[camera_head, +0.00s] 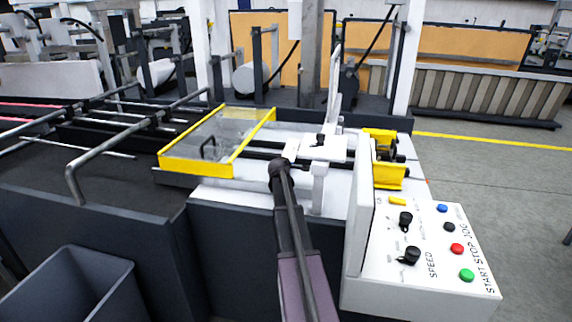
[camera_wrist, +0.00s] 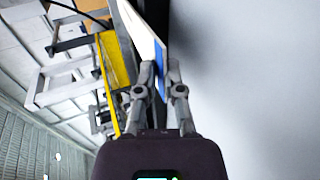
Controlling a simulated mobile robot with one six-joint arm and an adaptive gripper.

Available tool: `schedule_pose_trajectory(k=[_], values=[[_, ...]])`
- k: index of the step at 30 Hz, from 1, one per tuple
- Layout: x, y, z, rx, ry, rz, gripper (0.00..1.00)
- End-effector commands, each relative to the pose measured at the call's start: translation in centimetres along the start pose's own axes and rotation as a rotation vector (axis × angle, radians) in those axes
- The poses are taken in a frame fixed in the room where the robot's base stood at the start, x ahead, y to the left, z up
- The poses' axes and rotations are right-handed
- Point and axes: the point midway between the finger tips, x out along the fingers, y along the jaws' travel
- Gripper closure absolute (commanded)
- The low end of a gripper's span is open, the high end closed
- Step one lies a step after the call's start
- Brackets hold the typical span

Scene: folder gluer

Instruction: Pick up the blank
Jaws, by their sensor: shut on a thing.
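The blank (camera_wrist: 146,34) shows nearly edge-on in the wrist view as a thin pale sheet with a blue part at its lower end. My gripper (camera_wrist: 160,66) is shut on that lower end, one finger on each side. The rest of the sheet reaches up past the fingertips to the top of the picture. In the head view my arm reaches up over the machine, and I cannot clearly make out the fingers. A thin pale upright panel (camera_head: 334,72) stands beyond the arm there; I cannot tell whether it is the blank.
A yellow-framed clear guard (camera_head: 217,140) lies left of my arm. A control panel (camera_head: 430,250) with knobs and coloured buttons stands at right. A dark open bin (camera_head: 75,282) is at lower left. A smooth pale surface (camera_wrist: 255,80) fills the wrist view's right side. Grey floor is open at far right.

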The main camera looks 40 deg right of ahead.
Motion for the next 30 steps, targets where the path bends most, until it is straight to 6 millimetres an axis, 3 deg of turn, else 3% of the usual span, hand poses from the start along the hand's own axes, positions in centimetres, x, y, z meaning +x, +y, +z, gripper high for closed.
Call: schedule_pose_trajectory(k=[4, 18, 30], values=[[-0.6, 1.3, 0.0, 0.000, 0.000, -0.001, 1.00], [-0.8, 1.3, 0.0, 0.000, 0.000, -0.001, 1.00], [-4.7, 1.2, 0.1, 0.000, 0.000, -0.001, 1.00]])
